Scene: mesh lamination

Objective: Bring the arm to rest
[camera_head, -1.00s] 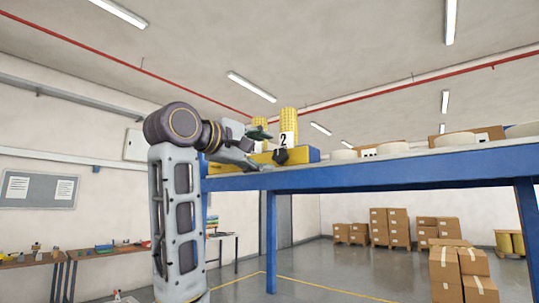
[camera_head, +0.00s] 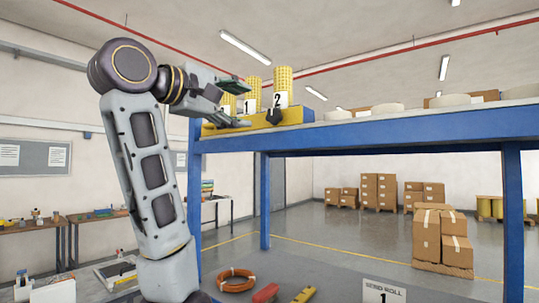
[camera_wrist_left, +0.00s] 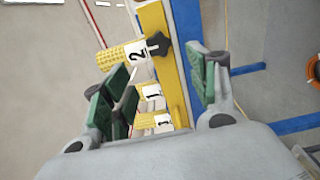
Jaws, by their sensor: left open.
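My left gripper (camera_head: 238,103) is open at the left end of a blue raised table (camera_head: 350,136), close to a yellow bar (camera_head: 293,115). Its green-padded fingers also show spread apart in the left wrist view (camera_wrist_left: 166,84), with nothing clamped between them. Yellow mesh rolls with number tags stand along the bar: the roll tagged 2 (camera_head: 283,80) and a roll tagged 1 (camera_head: 252,85), with another partly hidden behind the gripper. A black knob (camera_head: 274,117) sits on the bar, and shows in the wrist view (camera_wrist_left: 158,44). My right gripper is out of view.
Pale round rolls (camera_head: 388,108) and cartons lie farther along the table. Cardboard boxes (camera_head: 440,240) stand on the floor at right. A side bench (camera_head: 40,226) is at left.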

